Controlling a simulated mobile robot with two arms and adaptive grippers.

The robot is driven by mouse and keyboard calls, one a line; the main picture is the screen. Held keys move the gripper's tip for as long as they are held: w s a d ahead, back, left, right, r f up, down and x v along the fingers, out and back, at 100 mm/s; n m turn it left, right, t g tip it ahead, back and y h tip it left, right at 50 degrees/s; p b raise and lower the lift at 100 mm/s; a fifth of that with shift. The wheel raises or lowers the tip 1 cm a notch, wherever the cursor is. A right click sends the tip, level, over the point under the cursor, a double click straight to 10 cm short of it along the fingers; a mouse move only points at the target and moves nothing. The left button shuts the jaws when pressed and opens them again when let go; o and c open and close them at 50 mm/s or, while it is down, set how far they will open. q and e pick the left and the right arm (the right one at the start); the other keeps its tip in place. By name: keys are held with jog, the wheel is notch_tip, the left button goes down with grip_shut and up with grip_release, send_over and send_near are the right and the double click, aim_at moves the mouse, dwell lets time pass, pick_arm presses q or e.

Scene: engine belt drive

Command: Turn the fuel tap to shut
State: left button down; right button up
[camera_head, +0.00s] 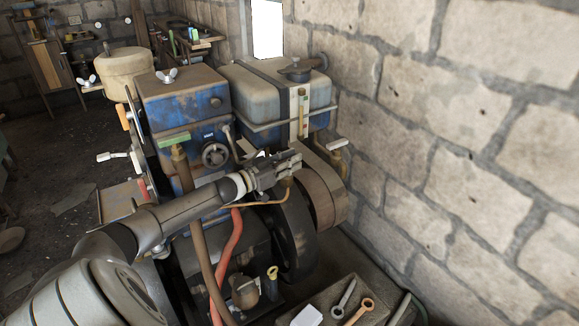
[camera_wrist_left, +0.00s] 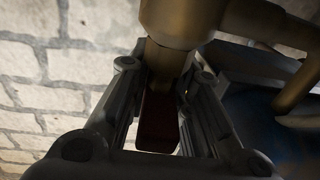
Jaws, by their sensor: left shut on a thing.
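My left gripper (camera_head: 285,165) reaches in from the left over the engine, just below the fuel tank (camera_head: 275,92). In the left wrist view, the fuel tap shows as a brass body (camera_wrist_left: 178,22) with a dark red lever (camera_wrist_left: 158,122). The lever lies between the two fingers of my left gripper (camera_wrist_left: 158,110), which is shut on it. In the head view the gripper hides the tap and lever; a thin copper pipe (camera_head: 262,204) runs just below. My right gripper is in neither view.
A blue engine block (camera_head: 185,100) stands left of the tank. A belt pulley (camera_head: 325,190) is close below and right of my gripper. A green-topped brass fitting (camera_head: 175,139) and a pale-handled one (camera_head: 337,146) stand nearby. The stone wall (camera_head: 460,130) bounds the right side.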

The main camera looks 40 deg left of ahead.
pick_arm(q)
jog(key=shift+m+h+b, duration=0.6)
jog(key=shift+h+b, duration=0.05)
jog(key=shift+h, duration=0.25)
jog(key=shift+d, duration=0.1)
jog(key=c, duration=1.3)
grip_release()
jog(key=shift+s+a+f, duration=0.1)
jog(key=shift+s+a, duration=0.1)
jog(key=shift+s, duration=0.4)
jog(key=shift+v, duration=5.3)
jog(key=shift+r, duration=0.25)
